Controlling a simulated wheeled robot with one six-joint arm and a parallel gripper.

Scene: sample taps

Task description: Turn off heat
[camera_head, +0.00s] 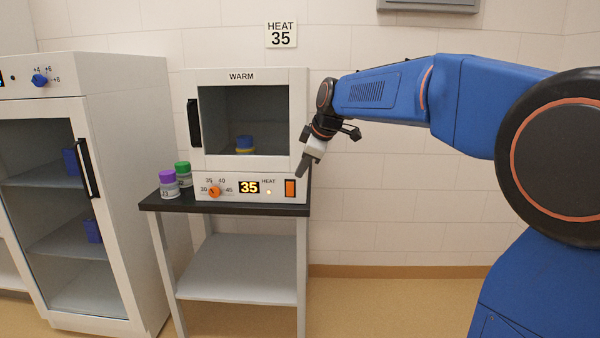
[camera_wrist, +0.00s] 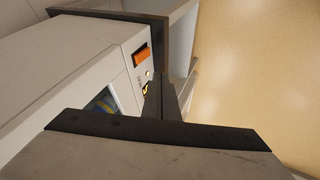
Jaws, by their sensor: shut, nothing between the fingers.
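The white warming cabinet marked WARM (camera_head: 188,84) stands on a small table, its glass door closed. Its front panel has an orange rocker switch (camera_head: 290,188) at the right end, an orange dial (camera_head: 214,191) at the left, a display (camera_head: 249,187) reading 35 and a small lit lamp (camera_head: 268,191) under the word HEAT. My gripper (camera_head: 301,170) is shut and empty, pointing down in front of the cabinet's right edge, just above the switch. In the wrist view the switch (camera_wrist: 142,53) lies beyond the shut fingertips (camera_wrist: 163,85), apart from them.
A jar with a purple lid (camera_head: 168,183) and one with a green lid (camera_head: 183,174) stand on the dark tabletop (camera_head: 240,207) left of the cabinet. A blue-and-yellow container (camera_head: 244,145) is inside. A tall glass-door cabinet (camera_head: 120,190) stands left. A wall sign (camera_head: 281,35) reads HEAT 35.

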